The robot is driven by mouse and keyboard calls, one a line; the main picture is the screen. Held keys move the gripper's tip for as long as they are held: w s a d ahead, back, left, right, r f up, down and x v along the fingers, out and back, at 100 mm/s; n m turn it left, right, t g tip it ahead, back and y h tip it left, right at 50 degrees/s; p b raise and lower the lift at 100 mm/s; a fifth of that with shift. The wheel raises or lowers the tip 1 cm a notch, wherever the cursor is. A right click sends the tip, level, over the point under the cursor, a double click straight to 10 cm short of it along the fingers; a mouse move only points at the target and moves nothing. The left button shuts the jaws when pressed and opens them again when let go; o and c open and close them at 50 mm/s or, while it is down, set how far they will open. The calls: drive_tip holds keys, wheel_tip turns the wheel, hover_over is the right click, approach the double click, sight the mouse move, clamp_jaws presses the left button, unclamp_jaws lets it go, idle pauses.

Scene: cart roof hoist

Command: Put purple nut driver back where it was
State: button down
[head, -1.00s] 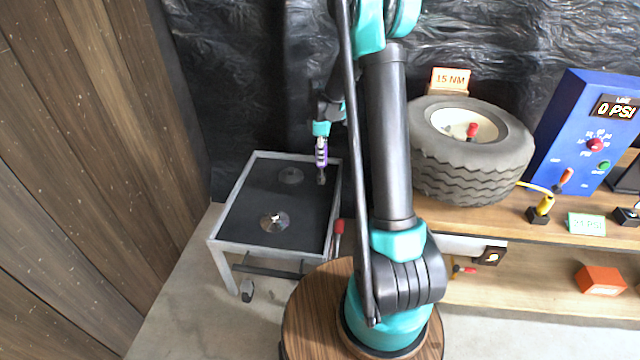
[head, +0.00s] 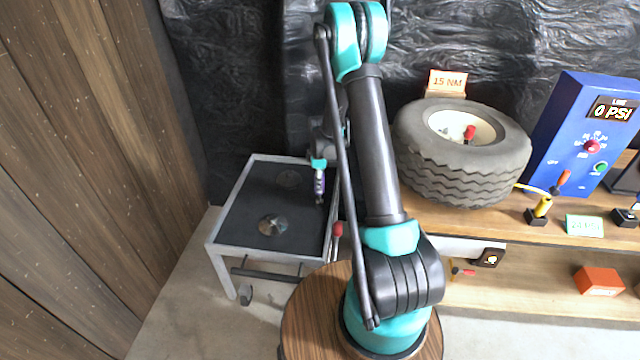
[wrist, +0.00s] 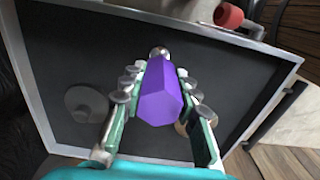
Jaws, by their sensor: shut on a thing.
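The purple nut driver (wrist: 160,95) is between the fingers of my gripper (wrist: 160,85) in the wrist view, its thick handle toward the camera and a round metal part at its far end. In the head view the nut driver (head: 319,184) points down from my gripper (head: 319,172) over the right side of the grey-framed cart (head: 228,203). My gripper is shut on it. I cannot tell whether its tip touches the dark cart top.
A metal disc-like piece (head: 272,225) lies on the cart top, with a dark round patch (head: 288,178) behind it. A red-handled tool (head: 338,230) is at the cart's right edge. A tyre (head: 462,150) and blue pressure panel (head: 585,130) stand on the bench at right.

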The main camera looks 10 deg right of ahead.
drive_tip(key=c, duration=1.1)
unclamp_jaws()
drive_tip(key=shift+f, duration=0.1)
drive_tip(key=shift+c, duration=0.2)
wheel_tip(320, 180, up, 12)
drive_tip(key=shift+s+r, duration=0.1)
drive_tip(key=shift+r, duration=0.05)
drive_tip(key=s+d+r+m+t, duration=0.2)
drive_tip(key=s+m, duration=0.5)
drive_tip(key=s, duration=0.8)
drive_tip(key=s+d+r+m+t, duration=0.1)
drive_tip(key=s+m, duration=0.6)
drive_tip(key=s, duration=0.8)
wheel_tip(320, 180, up, 2)
drive_tip(key=shift+d+r+t, duration=0.2)
drive_tip(key=shift+d+t, duration=0.2)
drive_tip(key=shift+t, duration=0.2)
